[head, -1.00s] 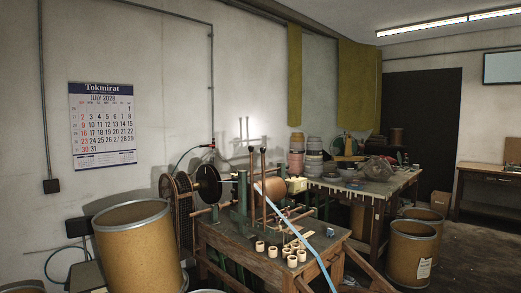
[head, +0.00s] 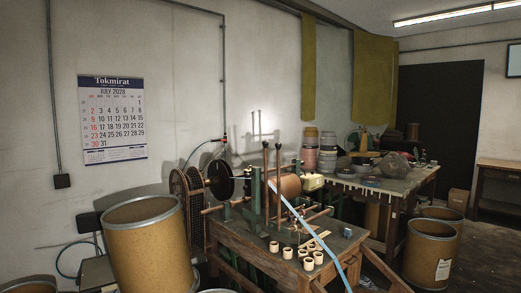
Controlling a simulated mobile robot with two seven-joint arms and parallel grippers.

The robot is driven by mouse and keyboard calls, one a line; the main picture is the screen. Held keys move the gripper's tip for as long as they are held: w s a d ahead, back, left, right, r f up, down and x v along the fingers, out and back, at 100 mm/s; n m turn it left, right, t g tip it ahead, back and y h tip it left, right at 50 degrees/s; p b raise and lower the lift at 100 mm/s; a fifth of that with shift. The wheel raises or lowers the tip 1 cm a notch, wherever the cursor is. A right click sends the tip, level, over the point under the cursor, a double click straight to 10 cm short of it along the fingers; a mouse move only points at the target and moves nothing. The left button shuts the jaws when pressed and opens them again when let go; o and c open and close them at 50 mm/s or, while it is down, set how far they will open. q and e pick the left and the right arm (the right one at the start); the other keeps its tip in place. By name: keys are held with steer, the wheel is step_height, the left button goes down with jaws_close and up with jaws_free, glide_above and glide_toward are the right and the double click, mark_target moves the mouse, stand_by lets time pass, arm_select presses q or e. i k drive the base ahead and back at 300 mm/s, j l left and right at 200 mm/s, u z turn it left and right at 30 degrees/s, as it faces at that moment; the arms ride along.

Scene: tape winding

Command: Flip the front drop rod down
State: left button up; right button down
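The winding machine stands on a wooden workbench (head: 232,235) in the middle of the head view. Two thin reddish-brown rods stand upright side by side on it, a left one (head: 266,185) and a right one (head: 278,185), each with a knob-like top. I cannot tell which is the front drop rod. A brown roll (head: 291,187) sits just behind and right of them. A pale blue tape (head: 312,232) runs from near the rods down to the right, past the bench's front. Neither of my grippers is in view.
A large brown drum (head: 150,245) stands at the front left, another drum (head: 431,255) at the right. A cluttered table (head: 400,183) stands behind. Floor shows at the lower right.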

mark_target(278, 145)
steer(key=i+u, duration=0.25)
steer(key=i, duration=0.35)
steer(key=i+u, duration=0.25)
steer(key=i, duration=0.35)
steer(key=i+l+u, duration=0.25)
steer(key=i, duration=0.35)
